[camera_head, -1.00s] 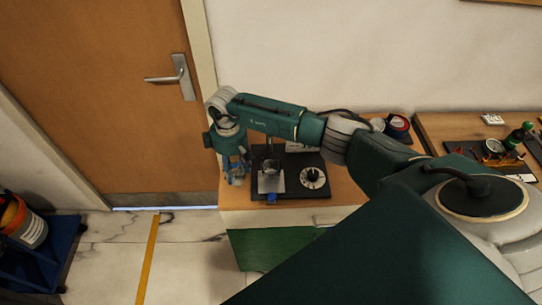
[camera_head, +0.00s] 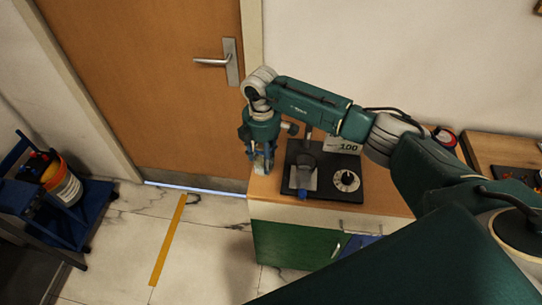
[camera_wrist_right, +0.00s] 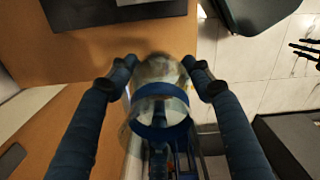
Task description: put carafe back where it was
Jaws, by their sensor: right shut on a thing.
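The carafe (camera_wrist_right: 160,105) is a clear glass vessel with a blue band, seen from above in the right wrist view. My right gripper (camera_wrist_right: 159,66) is shut on it, one finger on each side. In the head view my right gripper (camera_head: 261,165) points down at the left end of the wooden cabinet top (camera_head: 270,190), left of the black rig base (camera_head: 326,190). The carafe is small and mostly hidden by the fingers there, and I cannot tell whether it touches the top. My left gripper is not in view.
The rig base carries a white dial (camera_head: 346,181), a pale plate (camera_head: 303,178) and a sign reading 100 (camera_head: 343,147). A green cabinet front (camera_head: 290,245) drops to the marble floor. A blue cart with an orange-and-white bucket (camera_head: 65,185) stands at left.

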